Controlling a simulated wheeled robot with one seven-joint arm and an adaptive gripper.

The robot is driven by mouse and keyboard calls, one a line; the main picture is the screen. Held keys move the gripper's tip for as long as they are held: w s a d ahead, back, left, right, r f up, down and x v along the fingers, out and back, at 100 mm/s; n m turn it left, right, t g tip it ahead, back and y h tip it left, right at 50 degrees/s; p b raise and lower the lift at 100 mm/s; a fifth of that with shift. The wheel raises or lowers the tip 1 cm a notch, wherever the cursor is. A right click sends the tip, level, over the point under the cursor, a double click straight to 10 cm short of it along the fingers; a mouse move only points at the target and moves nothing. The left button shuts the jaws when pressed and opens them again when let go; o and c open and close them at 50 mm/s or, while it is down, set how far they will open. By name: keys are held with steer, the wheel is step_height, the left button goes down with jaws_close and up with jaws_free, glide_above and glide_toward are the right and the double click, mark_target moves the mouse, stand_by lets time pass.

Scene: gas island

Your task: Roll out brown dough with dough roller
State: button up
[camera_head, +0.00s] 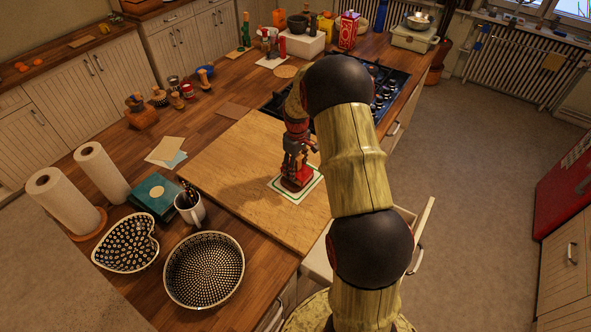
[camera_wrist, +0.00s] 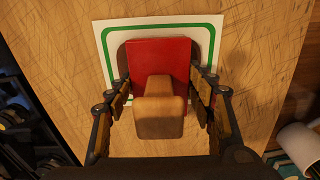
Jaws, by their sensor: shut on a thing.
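My gripper (camera_head: 297,163) points down over the large wooden board (camera_head: 228,165) on the counter. Its fingers stand on both sides of a red block with a light-brown wooden handle, and are shut on it. In the wrist view, the wooden handle (camera_wrist: 158,108) lies between the fingers (camera_wrist: 160,95), with the red part (camera_wrist: 157,62) beyond it. I take this for the dough roller, though its shape is partly hidden. It is over a white mat with a green border (camera_wrist: 112,30).
A white mug with utensils (camera_head: 190,211), patterned bowls (camera_head: 204,270), a teal box (camera_head: 154,194) and paper rolls (camera_head: 62,203) stand left of the board. The gas hob (camera_head: 384,82) lies behind my arm. The board's left part is clear.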

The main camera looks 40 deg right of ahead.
mark_target(297, 157)
steer(key=shift+f, duration=0.1)
steer(key=shift+r+p, duration=1.7)
steer(key=shift+r, duration=1.35)
